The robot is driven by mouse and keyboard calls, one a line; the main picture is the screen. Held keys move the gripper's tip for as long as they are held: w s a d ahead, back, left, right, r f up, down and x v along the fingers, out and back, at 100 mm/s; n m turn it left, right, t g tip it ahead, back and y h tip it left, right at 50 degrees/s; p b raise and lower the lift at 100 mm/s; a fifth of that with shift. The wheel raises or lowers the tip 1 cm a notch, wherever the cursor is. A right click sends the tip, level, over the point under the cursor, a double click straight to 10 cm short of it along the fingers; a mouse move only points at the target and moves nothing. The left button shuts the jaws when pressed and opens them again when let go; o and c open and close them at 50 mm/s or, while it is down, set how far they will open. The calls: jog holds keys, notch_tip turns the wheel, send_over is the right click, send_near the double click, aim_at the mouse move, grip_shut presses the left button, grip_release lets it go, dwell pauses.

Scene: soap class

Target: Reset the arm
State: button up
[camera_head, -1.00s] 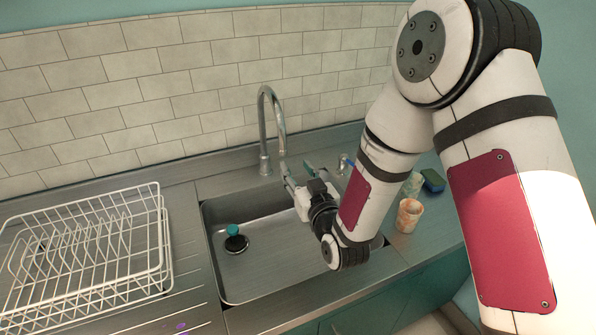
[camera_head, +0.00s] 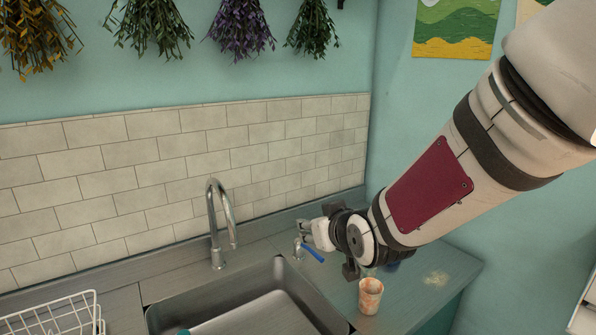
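My gripper (camera_head: 303,232) is at the end of my arm, above the counter right of the faucet. It points left, and its fingers are small and partly hidden, so I cannot tell whether they are open or shut. I see no object clearly held in it. My arm reaches in from the upper right. A small metal fitting with a blue lever (camera_head: 313,253) shows just below the gripper. I cannot tell whether they touch.
The faucet (camera_head: 218,225) stands behind the sink (camera_head: 222,292). An orange-white cup (camera_head: 370,296) stands on the counter below my wrist. A blue item (camera_head: 392,266) is mostly hidden behind my arm. A white dish rack (camera_head: 55,318) is at lower left. Dried herbs (camera_head: 240,25) hang above.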

jog(key=s+d+r+m+g+h, duration=0.1)
jog(key=s+d+g, duration=0.1)
jog(key=s+d, duration=0.3)
jog(key=s+d+r+m+g+h, duration=0.1)
jog(key=s+d, duration=0.4)
jog(key=s, duration=0.8)
jog(key=s+d+r+m+g+h, duration=0.1)
jog(key=s+d+r+m+g, duration=0.1)
jog(key=s+d, duration=0.3)
jog(key=s+r+g, duration=0.1)
jog(key=s, duration=0.3)
jog(key=shift+s+m+h, duration=0.3)
jog(key=shift+s+h, duration=0.05)
jog(key=shift+h, duration=0.05)
